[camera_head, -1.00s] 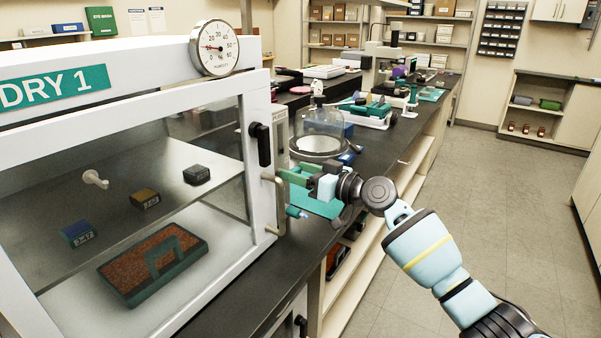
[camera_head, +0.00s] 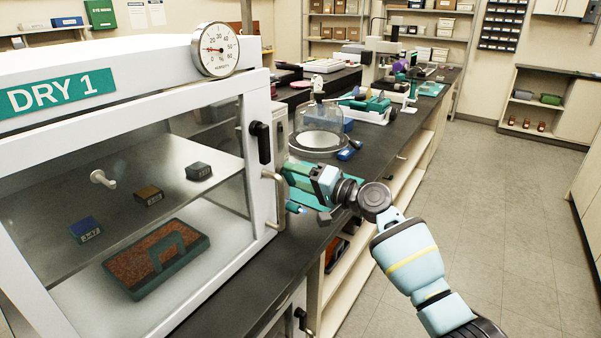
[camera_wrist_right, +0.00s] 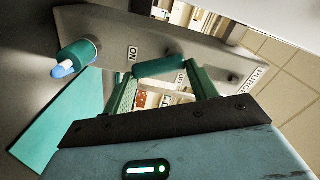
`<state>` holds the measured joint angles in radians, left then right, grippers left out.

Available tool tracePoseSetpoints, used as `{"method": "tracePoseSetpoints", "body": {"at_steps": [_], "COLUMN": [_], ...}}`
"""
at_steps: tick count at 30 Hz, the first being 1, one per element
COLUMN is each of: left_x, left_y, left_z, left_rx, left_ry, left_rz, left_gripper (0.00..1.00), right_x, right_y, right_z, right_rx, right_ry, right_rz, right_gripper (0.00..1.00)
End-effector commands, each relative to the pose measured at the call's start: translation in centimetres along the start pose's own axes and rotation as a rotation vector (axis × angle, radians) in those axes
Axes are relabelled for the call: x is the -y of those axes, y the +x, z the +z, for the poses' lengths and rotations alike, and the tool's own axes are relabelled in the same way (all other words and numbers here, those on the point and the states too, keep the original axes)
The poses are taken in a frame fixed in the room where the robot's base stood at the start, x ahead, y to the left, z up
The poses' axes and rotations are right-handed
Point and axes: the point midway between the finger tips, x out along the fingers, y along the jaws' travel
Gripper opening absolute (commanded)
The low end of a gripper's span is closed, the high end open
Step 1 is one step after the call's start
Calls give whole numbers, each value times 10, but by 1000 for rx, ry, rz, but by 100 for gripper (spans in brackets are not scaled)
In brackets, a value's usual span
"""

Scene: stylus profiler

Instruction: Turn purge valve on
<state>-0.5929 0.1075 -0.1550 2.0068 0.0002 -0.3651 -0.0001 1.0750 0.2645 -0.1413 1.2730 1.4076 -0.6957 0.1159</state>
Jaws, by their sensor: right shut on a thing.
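The purge valve's teal handle (camera_wrist_right: 160,65) shows in the right wrist view, lying across between my right gripper's fingertips, in front of a grey panel (camera_wrist_right: 105,28). The panel carries an ON label (camera_wrist_right: 133,54), a partly covered second label, and a PURGE label (camera_wrist_right: 258,78). My right gripper (camera_wrist_right: 163,80) is shut on the handle. In the head view the right gripper (camera_head: 290,172) is beside the dry cabinet's (camera_head: 255,190) right side; its fingers hide the handle there. My left gripper is in neither view.
A teal fitting with a blue tip (camera_wrist_right: 78,55) sticks out near the gripper. The cabinet's door handle (camera_head: 279,200) is close to the fingers. A glass bell jar (camera_head: 320,125) stands behind on the dark bench (camera_head: 390,140). The aisle floor at right is clear.

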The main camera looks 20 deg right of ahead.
Motion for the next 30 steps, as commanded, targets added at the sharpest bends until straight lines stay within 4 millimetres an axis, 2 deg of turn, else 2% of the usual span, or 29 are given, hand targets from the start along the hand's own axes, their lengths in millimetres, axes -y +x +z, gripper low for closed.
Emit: {"method": "tracePoseSetpoints", "body": {"at_steps": [6, 15, 30], "left_x": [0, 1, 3], "left_y": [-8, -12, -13], "left_z": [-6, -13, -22], "left_rx": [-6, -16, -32], "left_ry": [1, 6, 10], "left_rz": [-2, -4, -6], "left_gripper": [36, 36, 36], "right_x": [2, 1, -2], "right_y": [0, 0, 0], "right_z": [3, 8, 11], "right_rx": [-2, -1, 0], "right_ry": [191, 389, 496], "right_rz": [-3, -2, 0], "right_gripper": [35, 35, 35]}}
